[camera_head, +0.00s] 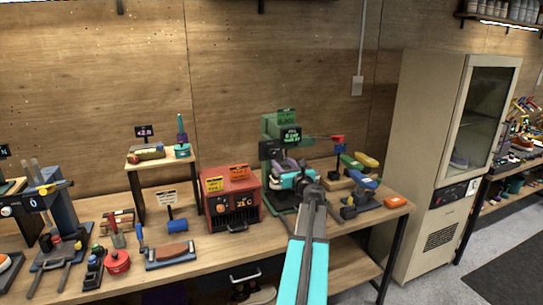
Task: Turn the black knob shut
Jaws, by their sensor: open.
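My arm reaches up from the bottom of the picture, and my gripper (284,172) is at the green machine (270,133) on the bench. My gripper is open; its fingertips are small and partly hidden by my own wrist. I cannot tell whether they touch anything. Any knob on the green machine behind my gripper is hidden.
The wooden bench (205,248) holds several tools, a small raised shelf (152,162) and a red pot (117,262) on the left. Blue and yellow items (366,160) stand close right of my gripper. A tall cabinet (430,140) stands beyond the bench's right end.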

